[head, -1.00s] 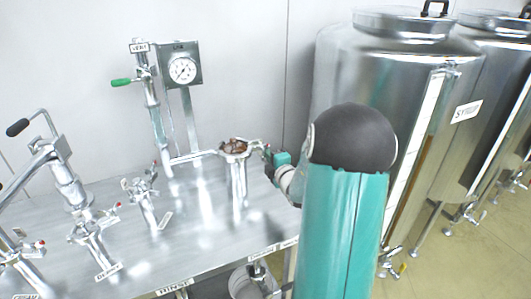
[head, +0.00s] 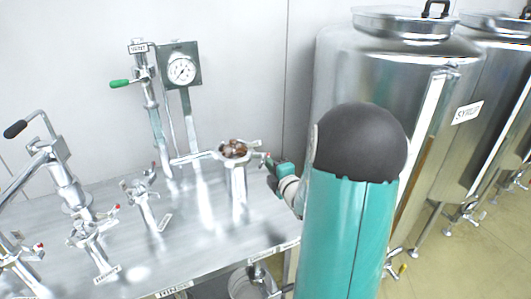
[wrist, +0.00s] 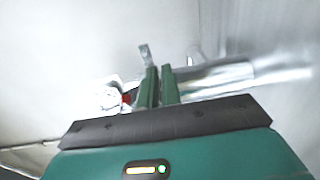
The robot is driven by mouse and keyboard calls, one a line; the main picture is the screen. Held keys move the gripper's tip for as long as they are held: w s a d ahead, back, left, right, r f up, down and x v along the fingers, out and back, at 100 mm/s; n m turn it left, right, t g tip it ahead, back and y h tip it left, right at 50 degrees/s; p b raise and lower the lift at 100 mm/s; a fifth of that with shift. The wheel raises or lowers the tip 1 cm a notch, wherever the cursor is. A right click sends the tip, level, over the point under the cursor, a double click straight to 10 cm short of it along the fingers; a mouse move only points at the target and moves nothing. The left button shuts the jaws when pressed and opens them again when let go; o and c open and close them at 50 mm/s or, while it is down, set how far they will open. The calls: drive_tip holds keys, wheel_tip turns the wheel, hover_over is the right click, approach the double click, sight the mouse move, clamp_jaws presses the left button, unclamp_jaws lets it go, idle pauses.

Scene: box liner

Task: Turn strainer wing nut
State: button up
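The strainer (head: 238,185) is an upright metal cylinder on the steel bench, with brown matter in its top. In the wrist view a blurred metal cylinder (wrist: 215,78), likely the strainer, lies behind my fingers. A small red-tipped fitting shows at the strainer's right side in the head view, close to my gripper (head: 268,163). In the wrist view my gripper (wrist: 160,85) has its two green fingers close together with a narrow gap. I cannot make out the wing nut or anything held between the fingers. A small metal tab (wrist: 145,54) shows just beyond the fingertips.
A gauge (head: 182,70) and a green-handled valve (head: 121,84) stand behind the strainer. Several red-handled valves (head: 142,197) stand to its left. Large steel tanks (head: 375,75) fill the right. A bucket (head: 247,284) sits below the bench edge.

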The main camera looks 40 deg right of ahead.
drive_tip(key=shift+s+d+r, duration=0.5)
drive_tip(key=shift+s+d, duration=0.15)
drive_tip(key=shift+c, duration=0.2)
drive_tip(key=shift+o, duration=0.7)
drive_tip(key=shift+s+h, duration=0.3)
drive_tip(key=v, duration=1)
drive_tip(key=shift+a+f, duration=0.25)
drive_tip(key=shift+f, duration=0.25)
